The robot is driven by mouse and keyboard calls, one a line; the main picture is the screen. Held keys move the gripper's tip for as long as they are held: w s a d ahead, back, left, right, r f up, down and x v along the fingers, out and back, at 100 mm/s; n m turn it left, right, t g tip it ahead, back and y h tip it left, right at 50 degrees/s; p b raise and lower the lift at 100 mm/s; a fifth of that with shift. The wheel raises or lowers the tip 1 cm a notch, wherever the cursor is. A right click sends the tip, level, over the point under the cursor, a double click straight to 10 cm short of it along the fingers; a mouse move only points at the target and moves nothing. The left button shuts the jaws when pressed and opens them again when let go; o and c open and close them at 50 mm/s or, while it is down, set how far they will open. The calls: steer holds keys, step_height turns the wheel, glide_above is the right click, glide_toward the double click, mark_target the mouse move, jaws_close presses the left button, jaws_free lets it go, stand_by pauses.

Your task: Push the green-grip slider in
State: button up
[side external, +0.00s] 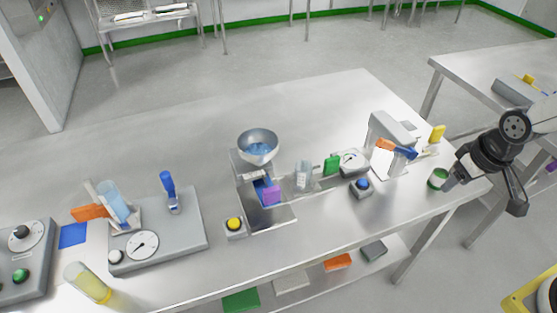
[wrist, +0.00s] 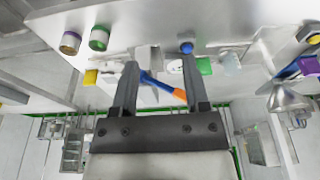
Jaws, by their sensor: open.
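A green block-shaped grip (side external: 332,163) stands at the left side of a grey box with a white dial (side external: 350,160), near the middle of the steel bench. It also shows in the wrist view (wrist: 203,65), just right of my right finger. How far it stands out from the box I cannot tell. My gripper (side external: 450,184) is at the bench's right end, well to the right of the green grip and beside a green-banded cylinder (side external: 437,179). In the wrist view my gripper (wrist: 158,63) has its two fingers wide apart with nothing held between them.
A blue button (side external: 362,185) sits in front of the dial box. A grey stand (side external: 391,128) with a blue-and-orange piece (side external: 404,152) lies between my gripper and the dial box. A clear beaker (side external: 303,173) is left of the green grip. The bench's front strip is mostly bare.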

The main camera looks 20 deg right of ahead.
steer(key=o, duration=0.6)
steer(key=shift+c, duration=0.2)
step_height(320, 180, up, 5)
steer(key=g, duration=0.3)
glide_above(333, 158)
step_height(333, 158, down, 15)
stand_by(0.7)
steer(key=shift+f, duration=0.1)
steer(key=shift+f, duration=3.75)
jaws_close()
